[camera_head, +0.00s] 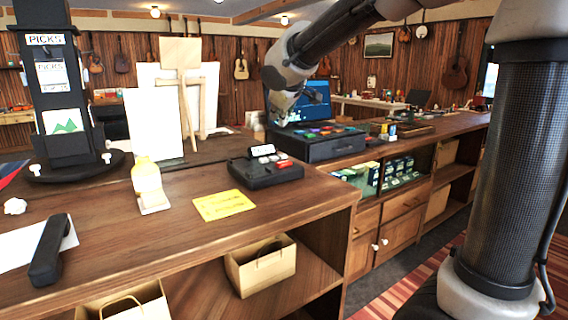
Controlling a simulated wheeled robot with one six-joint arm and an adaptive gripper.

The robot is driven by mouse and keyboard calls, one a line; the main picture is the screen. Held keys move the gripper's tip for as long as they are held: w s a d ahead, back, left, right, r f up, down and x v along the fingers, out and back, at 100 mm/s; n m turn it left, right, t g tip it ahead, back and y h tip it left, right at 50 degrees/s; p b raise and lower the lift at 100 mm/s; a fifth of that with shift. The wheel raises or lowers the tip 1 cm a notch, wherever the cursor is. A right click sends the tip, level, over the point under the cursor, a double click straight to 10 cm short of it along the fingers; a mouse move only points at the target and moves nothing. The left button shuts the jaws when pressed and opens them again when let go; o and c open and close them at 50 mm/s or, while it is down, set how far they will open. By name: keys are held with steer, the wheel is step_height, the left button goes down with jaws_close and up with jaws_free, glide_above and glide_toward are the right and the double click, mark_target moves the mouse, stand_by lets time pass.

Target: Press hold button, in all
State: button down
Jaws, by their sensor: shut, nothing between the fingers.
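A black desk phone base (262,172) sits on the wooden counter in the middle of the head view. It has a small raised display (262,151) at its back and a few small buttons, some of them red (284,164), on its right side. The button labels are too small to read, so I cannot tell which is hold. The black handset (48,252) lies off the base at the counter's left front. My gripper (283,112) is small and partly hidden by my wrist, shut and empty, above and beyond the phone, apart from it.
A yellow note (224,205) lies in front of the phone, and a yellow bottle (148,184) stands left of it. A black picks stand (66,90) and an easel (181,85) stand behind. A cash register (318,145) is beyond, right. Paper bags (262,268) sit on the shelf below.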

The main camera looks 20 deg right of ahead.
glide_above(280, 162)
step_height(280, 162, down, 8)
steer(key=shift+w+d+r, duration=0.1)
steer(key=shift+d+r, duration=0.05)
steer(key=shift+r, duration=0.1)
steer(key=shift+f, duration=0.7)
stand_by(1.1)
steer(key=shift+f, duration=0.35)
steer(key=shift+f, duration=0.5)
stand_by(0.6)
steer(key=shift+r, duration=0.9)
